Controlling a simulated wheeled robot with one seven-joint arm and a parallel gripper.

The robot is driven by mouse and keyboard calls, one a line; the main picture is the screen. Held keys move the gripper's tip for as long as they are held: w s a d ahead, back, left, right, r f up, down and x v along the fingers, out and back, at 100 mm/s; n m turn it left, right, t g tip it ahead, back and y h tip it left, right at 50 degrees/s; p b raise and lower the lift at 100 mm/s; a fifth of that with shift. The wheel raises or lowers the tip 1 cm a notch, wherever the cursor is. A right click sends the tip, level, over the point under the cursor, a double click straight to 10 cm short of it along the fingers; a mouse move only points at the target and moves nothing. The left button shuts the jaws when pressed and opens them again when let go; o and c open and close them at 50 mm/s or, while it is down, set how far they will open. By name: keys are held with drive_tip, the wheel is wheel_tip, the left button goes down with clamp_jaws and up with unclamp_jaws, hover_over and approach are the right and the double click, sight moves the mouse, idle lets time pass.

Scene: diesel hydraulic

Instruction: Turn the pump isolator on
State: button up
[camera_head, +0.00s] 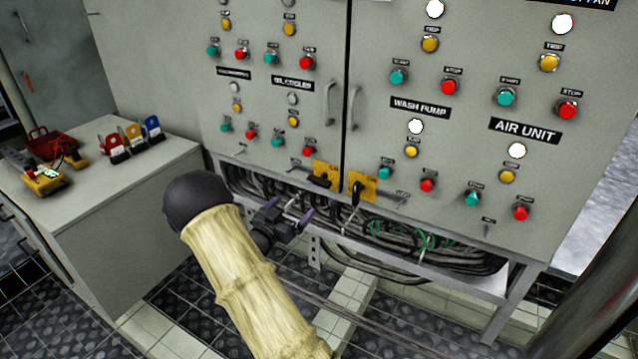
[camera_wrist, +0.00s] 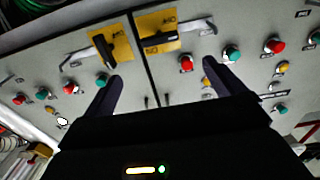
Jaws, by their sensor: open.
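Two yellow isolator plates with black rotary handles sit at the cabinet's lower edge, either side of the door seam. The left isolator (camera_head: 327,171) has its handle lying roughly crosswise; the right isolator (camera_head: 366,187), on the wash pump side, has its handle upright. I cannot read which is the pump isolator. The wrist view is turned over: the upright-handled isolator (camera_wrist: 121,45) is at left, the crosswise one (camera_wrist: 157,20) at right. My gripper (camera_head: 287,210) is open and empty, below and left of both plates. In the wrist view its fingers (camera_wrist: 161,70) are spread, apart from both handles.
Green, red and yellow buttons surround the plates, under a WASH PUMP label (camera_head: 420,108). Cables (camera_head: 420,240) hang below the cabinet. Two door handles (camera_head: 331,104) stick out above the plates. A grey bench (camera_head: 150,185) with lockout padlocks stands at left.

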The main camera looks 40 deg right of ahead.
sight(317, 184)
drive_tip(key=b+x, duration=0.5)
drive_tip(key=x, duration=0.9)
drive_tip(key=shift+w+d+f, duration=0.1)
drive_tip(key=shift+d, duration=0.15)
drive_tip(key=shift+w+d+b, duration=0.25)
drive_tip(key=shift+d+b, duration=0.05)
drive_tip(key=shift+d, duration=0.3)
drive_tip(key=c, duration=1)
